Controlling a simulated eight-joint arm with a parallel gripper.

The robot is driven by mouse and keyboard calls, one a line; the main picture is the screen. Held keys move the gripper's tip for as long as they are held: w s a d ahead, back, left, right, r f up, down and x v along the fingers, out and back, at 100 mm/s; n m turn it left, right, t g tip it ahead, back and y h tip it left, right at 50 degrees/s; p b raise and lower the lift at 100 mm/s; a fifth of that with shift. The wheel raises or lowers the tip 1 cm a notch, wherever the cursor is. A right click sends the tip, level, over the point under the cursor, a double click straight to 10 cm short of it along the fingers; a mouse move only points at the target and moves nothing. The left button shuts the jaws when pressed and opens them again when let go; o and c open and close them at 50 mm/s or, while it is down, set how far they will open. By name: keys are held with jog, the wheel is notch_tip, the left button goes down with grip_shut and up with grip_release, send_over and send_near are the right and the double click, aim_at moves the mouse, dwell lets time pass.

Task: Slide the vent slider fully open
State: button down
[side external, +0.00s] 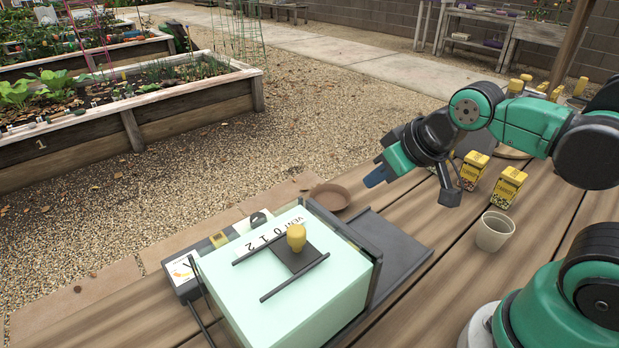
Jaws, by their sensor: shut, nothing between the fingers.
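The vent slider is a dark square plate (293,260) with a yellow knob (296,236) on top. It lies between two thin dark rails (294,278) on the pale mint lid (230,300) of a box. A white scale strip (268,236) beside the rails reads VENT 0 1 2. The plate sits at the right end of the rails, level with the 0 mark. My gripper (449,193) is shut and empty, up and to the right of the box, well apart from the knob.
A grey-white cup (494,232) and yellow seed boxes (509,186) stand on the wooden table right of the box. A brown bowl (331,196) is behind it. A labelled device (184,272) with a cable adjoins its left side. The air above the lid is clear.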

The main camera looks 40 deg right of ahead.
jog(key=c, duration=1.4)
grip_release()
jog(key=o, duration=0.8)
jog(key=a, duration=0.1)
jog(key=a+r+n, duration=0.1)
jog(key=a+n+g+y, duration=0.1)
jog(key=shift+w+a+r, duration=0.1)
jog(key=shift+a+r, duration=0.25)
jog(key=shift+a, duration=0.05)
notch_tip(320, 180, up, 4)
jog(key=n+g+y, duration=0.2)
jog(key=n+g, duration=0.1)
jog(key=n, duration=0.4)
send_over(297, 230)
jog(key=s+d, duration=0.2)
jog(key=shift+w+a+r, duration=0.1)
jog(key=shift+w+a, duration=0.05)
jog(key=shift+w, duration=0.05)
jog(key=shift+a+f, duration=0.15)
jog(key=shift+f, duration=0.05)
jog(key=shift+x, duration=2.5)
grip_shut()
